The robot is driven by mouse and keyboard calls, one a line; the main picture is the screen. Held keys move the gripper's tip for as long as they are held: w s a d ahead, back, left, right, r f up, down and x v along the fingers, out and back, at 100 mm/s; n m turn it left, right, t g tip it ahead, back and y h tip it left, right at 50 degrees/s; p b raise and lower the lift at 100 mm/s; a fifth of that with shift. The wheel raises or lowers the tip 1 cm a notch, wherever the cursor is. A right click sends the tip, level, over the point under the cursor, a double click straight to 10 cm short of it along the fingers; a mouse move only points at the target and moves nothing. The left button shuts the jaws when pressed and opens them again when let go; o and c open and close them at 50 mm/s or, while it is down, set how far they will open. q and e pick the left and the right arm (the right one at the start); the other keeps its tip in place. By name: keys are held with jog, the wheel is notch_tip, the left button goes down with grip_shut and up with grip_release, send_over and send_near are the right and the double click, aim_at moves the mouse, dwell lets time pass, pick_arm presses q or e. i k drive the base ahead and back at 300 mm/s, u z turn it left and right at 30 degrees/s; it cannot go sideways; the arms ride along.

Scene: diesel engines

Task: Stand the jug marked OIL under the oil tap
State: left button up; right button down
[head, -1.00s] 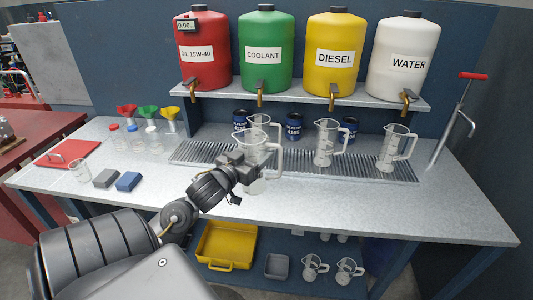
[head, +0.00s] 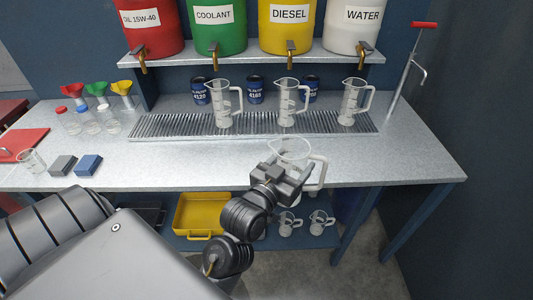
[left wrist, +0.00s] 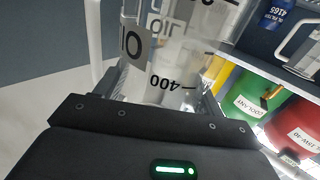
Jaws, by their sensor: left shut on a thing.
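My left gripper (head: 289,176) is shut on a clear jug (head: 291,150) with a white handle and holds it by the bench's front edge. In the left wrist view the jug (left wrist: 178,62) fills the space between the fingers. It bears dark scale marks and a partly visible label with large letters, not fully readable. The red oil tank (head: 152,35) stands at the left of the shelf, its brass oil tap (head: 143,66) pointing down. The slotted drip grate (head: 165,127) runs below the taps; its part under the oil tap is bare. My right gripper is not in view.
Three clear jugs (head: 223,107) (head: 287,103) (head: 351,104) stand on the grate, with blue cans (head: 255,90) behind. Bottles, funnels (head: 97,90) and small blocks (head: 88,166) stand at the left. The bench (head: 190,160) is clear between blocks and held jug.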

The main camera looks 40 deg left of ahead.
aim_at(168, 124)
jog(key=u, duration=0.4)
jog(key=k, duration=0.55)
jog(key=u, duration=1.5)
jog(key=i, duration=0.85)
jog(key=z, duration=0.35)
jog(key=i, duration=0.85)
jog(key=z, duration=0.95)
